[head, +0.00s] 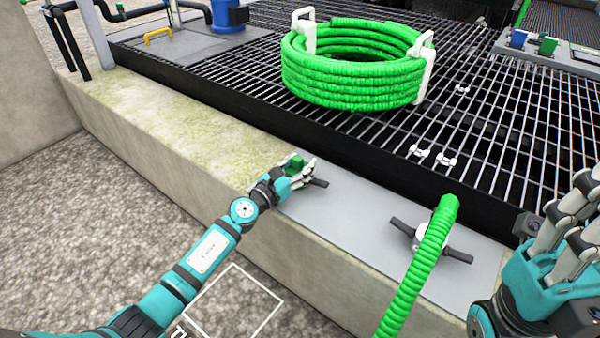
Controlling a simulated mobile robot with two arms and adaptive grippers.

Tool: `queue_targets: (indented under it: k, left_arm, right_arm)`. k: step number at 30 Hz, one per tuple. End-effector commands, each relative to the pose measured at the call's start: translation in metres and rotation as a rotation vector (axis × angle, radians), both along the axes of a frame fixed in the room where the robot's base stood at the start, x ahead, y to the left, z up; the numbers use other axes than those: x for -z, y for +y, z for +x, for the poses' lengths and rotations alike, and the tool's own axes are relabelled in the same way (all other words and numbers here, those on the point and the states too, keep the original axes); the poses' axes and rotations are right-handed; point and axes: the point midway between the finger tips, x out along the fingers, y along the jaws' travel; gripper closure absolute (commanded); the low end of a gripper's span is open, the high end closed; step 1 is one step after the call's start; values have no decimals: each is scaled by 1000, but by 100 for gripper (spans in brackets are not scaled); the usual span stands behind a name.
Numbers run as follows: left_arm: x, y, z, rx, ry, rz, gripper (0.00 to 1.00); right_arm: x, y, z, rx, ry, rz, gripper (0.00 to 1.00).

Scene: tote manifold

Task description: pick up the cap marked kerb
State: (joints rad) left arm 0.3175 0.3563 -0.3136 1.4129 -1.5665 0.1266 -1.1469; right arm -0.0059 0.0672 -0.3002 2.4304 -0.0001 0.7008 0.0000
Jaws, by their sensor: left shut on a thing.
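A small green cap (293,162) sits in my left gripper (303,172), over the left part of the grey plate on the kerb. No marking on it can be read. The gripper's fingers are closed round it and hide its lower part. A dark bar (319,183) sticks out beside the fingers, like those on the other fitting. I cannot tell whether the cap is seated or raised. My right gripper (575,215) is at the right edge, apart from the plate, with its fingers partly hidden.
A green hose (420,265) rises from a fitting (432,240) with dark bars on the grey plate (340,225). A coiled green hose (350,75) lies on the black grating (400,130). The mossy kerb top (165,120) is clear to the left.

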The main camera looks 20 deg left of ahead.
Motion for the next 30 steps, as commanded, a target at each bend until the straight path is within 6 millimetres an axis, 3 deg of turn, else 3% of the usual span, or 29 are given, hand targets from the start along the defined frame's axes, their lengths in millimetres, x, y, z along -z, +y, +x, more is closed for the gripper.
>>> queue_targets:
  k: [3,14,24,30]
  left_arm:
    - [0,1,0,-1,0,1,94]
    - [-6,1,0,-1,0,1,95]
    - [-44,0,0,0,-2,2,95]
    - [-46,-28,-40,2,3,-2,95]
  right_arm:
    - [1,0,1,0,3,0,100]
    - [-5,-1,-1,0,-4,2,100]
    - [9,-4,-2,-6,114,12,100]
    - [12,-6,-10,-10,182,19,100]
